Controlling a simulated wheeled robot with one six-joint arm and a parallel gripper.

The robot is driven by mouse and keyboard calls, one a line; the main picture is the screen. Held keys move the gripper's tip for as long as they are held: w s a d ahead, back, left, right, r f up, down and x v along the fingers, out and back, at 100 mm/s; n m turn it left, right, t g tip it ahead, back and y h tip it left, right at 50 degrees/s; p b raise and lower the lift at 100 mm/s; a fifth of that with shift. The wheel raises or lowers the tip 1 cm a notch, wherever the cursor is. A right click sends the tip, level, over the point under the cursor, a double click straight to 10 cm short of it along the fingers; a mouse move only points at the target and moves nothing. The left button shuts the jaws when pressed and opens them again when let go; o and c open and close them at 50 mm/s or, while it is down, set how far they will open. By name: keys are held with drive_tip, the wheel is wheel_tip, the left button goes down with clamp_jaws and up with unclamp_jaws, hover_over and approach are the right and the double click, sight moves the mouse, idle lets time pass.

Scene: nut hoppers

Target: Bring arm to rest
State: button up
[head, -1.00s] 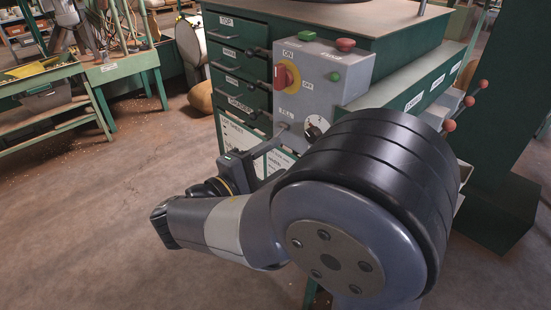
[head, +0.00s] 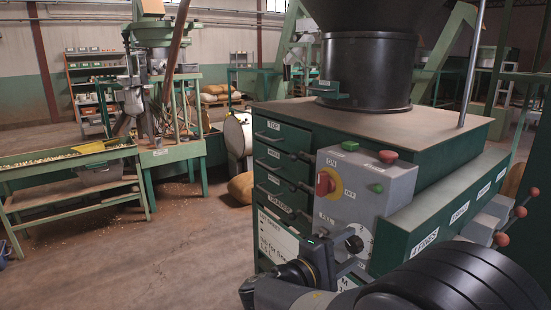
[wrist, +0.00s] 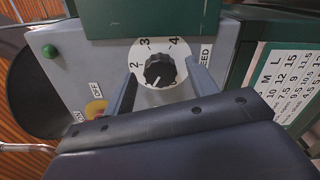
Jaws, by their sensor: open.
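My gripper (wrist: 163,92) is open in the wrist view, its two grey fingers apart on either side of the black dial knob (wrist: 159,70). The knob sits on a white numbered speed dial (wrist: 143,50); I cannot tell whether the fingers touch it. In the head view the knob (head: 354,244) shows at the lower front of the grey control box (head: 345,205), with my gripper (head: 345,266) just below it. My arm fills the lower right there. Nothing is seen held.
The green cabinet (head: 283,140) with labelled drawers carries the box and a black hopper (head: 368,70). Red-knobbed levers (head: 502,239) stand at the right. A red switch (head: 325,183) is on the box. Open floor (head: 130,250) lies left, before a green trough table (head: 65,158).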

drive_tip(key=shift+w+d, duration=0.25)
drive_tip(key=shift+d, duration=0.1)
drive_tip(key=shift+a, duration=0.1)
